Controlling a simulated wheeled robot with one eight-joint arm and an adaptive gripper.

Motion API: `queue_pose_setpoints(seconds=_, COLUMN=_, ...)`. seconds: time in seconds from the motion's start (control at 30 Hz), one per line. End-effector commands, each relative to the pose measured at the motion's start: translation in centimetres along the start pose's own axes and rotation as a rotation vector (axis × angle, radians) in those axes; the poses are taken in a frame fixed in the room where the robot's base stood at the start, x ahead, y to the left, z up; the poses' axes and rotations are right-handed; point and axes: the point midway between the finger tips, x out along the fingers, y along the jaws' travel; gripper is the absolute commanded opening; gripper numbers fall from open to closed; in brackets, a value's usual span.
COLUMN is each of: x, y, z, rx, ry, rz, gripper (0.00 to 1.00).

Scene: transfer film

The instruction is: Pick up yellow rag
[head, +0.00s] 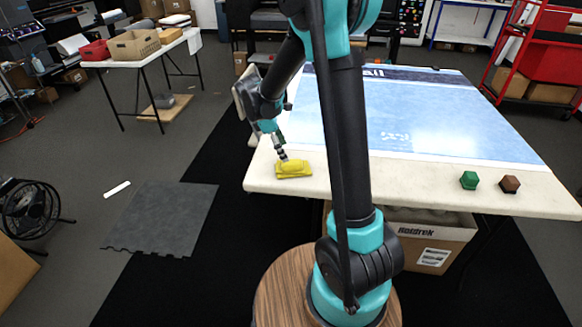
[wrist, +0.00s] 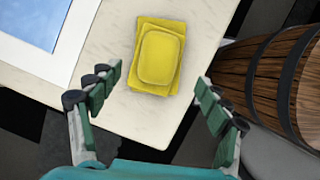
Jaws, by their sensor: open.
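The yellow rag (head: 293,168) lies folded near the front left corner of the white table (head: 400,180). In the wrist view the rag (wrist: 159,56) shows as a folded yellow stack on the pale tabletop (wrist: 100,50), ahead of the fingers. My gripper (wrist: 155,92) is open and empty, with one finger to each side of the rag's line in that view. In the head view my gripper (head: 281,150) is just above and slightly left of the rag. Whether the fingers touch it cannot be told.
A blue printed sheet (head: 430,110) covers much of the table. A cardboard box (head: 432,240) is underneath. A wooden barrel (wrist: 265,75) stands right of the table in the wrist view.

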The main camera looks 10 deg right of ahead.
Motion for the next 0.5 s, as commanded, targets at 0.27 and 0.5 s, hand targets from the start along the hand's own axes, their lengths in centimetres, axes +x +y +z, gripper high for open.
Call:
queue_pose_setpoints(seconds=0.27, x=2.6, y=0.0, z=0.0, rx=0.001, ry=0.0, rz=0.0, gripper=0.78)
queue_pose_setpoints(seconds=0.5, x=5.5, y=0.2, z=0.1, rx=0.003, ry=0.0, rz=-0.001, gripper=0.78)
